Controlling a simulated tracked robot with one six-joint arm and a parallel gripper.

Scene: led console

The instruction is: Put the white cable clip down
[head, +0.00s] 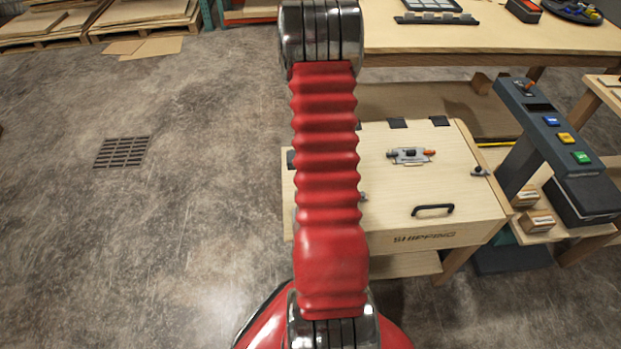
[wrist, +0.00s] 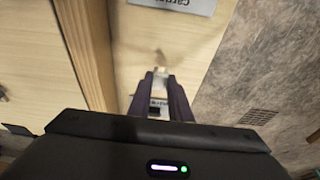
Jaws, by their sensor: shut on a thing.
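In the wrist view my gripper (wrist: 160,84) is shut on a small white thing, the white cable clip (wrist: 158,101), which sits between the two dark fingers. The fingers hide most of the clip. Below them in the wrist view is a pale, board-like surface (wrist: 135,55) with a grey printed label (wrist: 180,5) at the top edge. I cannot tell whether the clip touches that surface. In the head view my red arm fills the middle, and neither my gripper nor the clip can be made out.
A wooden box marked SHIPPING (head: 462,205), lid shut, with a black handle (head: 433,210), stands right of my arm. A console (head: 545,125) with blue, yellow and green buttons is farther right. A workbench (head: 450,38) stands behind. The left floor is open, with a drain grate (head: 121,152).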

